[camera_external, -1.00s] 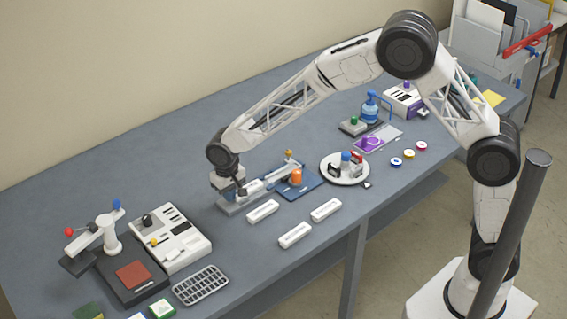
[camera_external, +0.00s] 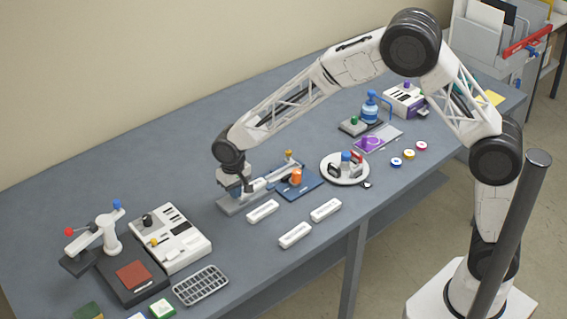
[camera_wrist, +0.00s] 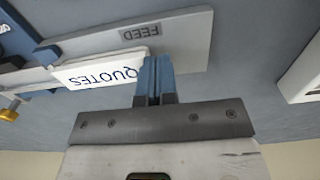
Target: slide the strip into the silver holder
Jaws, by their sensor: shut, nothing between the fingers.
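The white strip (camera_wrist: 98,70), printed QUOTES, lies along a silver-grey holder (camera_wrist: 185,42) marked FEED in the wrist view. The holder also shows in the external view (camera_external: 231,207), at the left of a blue plate. My gripper (camera_wrist: 154,65) is shut and empty. Its blue fingertips are beside the strip's right end in the wrist view, over the holder; I cannot tell if they touch the strip. The strip's far left end reaches towards blue and grey parts and is partly hidden. In the external view my gripper (camera_external: 238,190) is low over the holder's left part.
A blue plate (camera_external: 310,190) with an orange cylinder (camera_external: 296,177) adjoins the holder. A round white dish (camera_external: 334,177) with small items is to the right. A white panelled machine (camera_external: 185,247) stands to the left.

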